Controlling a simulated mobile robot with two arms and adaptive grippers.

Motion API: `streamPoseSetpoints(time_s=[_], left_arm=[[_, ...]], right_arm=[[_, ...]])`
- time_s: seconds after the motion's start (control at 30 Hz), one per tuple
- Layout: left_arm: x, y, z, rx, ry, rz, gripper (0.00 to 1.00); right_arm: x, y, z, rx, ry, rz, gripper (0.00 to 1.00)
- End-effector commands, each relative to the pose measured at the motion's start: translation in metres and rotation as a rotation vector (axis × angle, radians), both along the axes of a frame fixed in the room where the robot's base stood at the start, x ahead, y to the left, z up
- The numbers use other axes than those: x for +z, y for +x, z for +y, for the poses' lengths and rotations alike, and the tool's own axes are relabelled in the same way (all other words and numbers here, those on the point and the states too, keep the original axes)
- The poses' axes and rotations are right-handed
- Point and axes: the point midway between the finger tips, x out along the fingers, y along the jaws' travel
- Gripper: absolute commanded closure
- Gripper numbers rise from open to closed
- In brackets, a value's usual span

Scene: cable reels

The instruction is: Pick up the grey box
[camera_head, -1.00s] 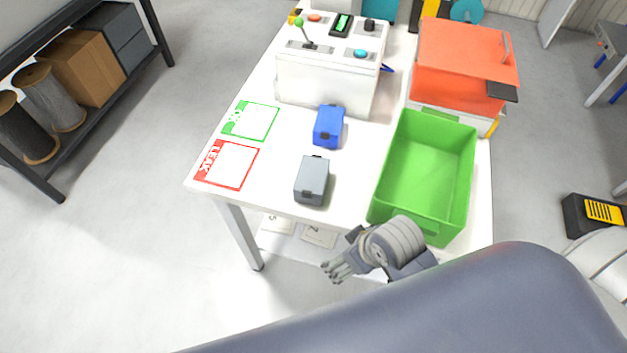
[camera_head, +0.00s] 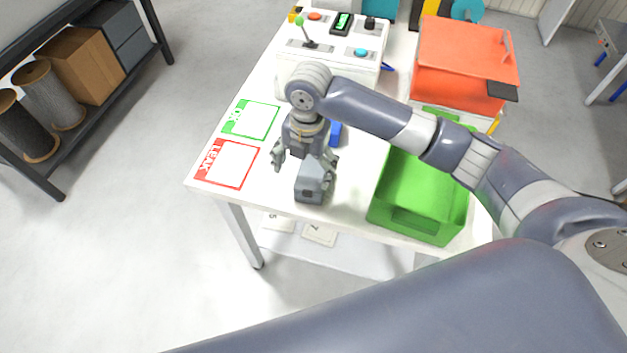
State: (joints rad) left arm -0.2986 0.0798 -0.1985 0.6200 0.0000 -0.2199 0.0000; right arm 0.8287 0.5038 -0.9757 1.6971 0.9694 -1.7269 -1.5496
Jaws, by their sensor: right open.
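The grey box (camera_head: 310,190) lies on the white table (camera_head: 263,198) near its front edge, partly hidden by my right gripper. My right gripper (camera_head: 304,168) points down above the box's far part. Its fingers are spread, one to the left of the box and one by its right side; I cannot tell whether they touch it. My left gripper is not in view.
A blue box (camera_head: 335,134) sits just behind, mostly hidden by my right arm. A green bin (camera_head: 418,222) stands to the right, with a red bin (camera_head: 462,62) behind it. A white control panel (camera_head: 290,68) is at the back. Green (camera_head: 252,120) and red (camera_head: 228,165) marked squares lie left.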

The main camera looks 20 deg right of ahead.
Motion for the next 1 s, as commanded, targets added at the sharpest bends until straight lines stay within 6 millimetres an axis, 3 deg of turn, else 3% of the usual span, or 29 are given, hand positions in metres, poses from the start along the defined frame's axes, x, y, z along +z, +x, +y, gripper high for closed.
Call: streamPoseSetpoints(time_s=[0.13, 0.27, 0.5, 0.77, 1.0], left_arm=[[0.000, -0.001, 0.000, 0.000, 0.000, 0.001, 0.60], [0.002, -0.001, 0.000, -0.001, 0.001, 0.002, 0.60], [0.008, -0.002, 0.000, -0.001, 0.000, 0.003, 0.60], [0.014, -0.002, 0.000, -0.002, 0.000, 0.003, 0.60], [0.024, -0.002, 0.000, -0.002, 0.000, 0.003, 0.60]], right_arm=[[0.019, 0.016, -0.021, 0.100, -0.052, 0.010, 0.17], [0.018, 0.019, -0.027, 0.135, -0.064, 0.020, 0.17], [-0.018, 0.019, -0.027, 0.138, -0.064, 0.020, 0.17], [-0.039, 0.019, -0.027, 0.137, -0.065, 0.019, 0.17], [-0.075, 0.020, -0.027, 0.137, -0.064, 0.019, 0.17]])
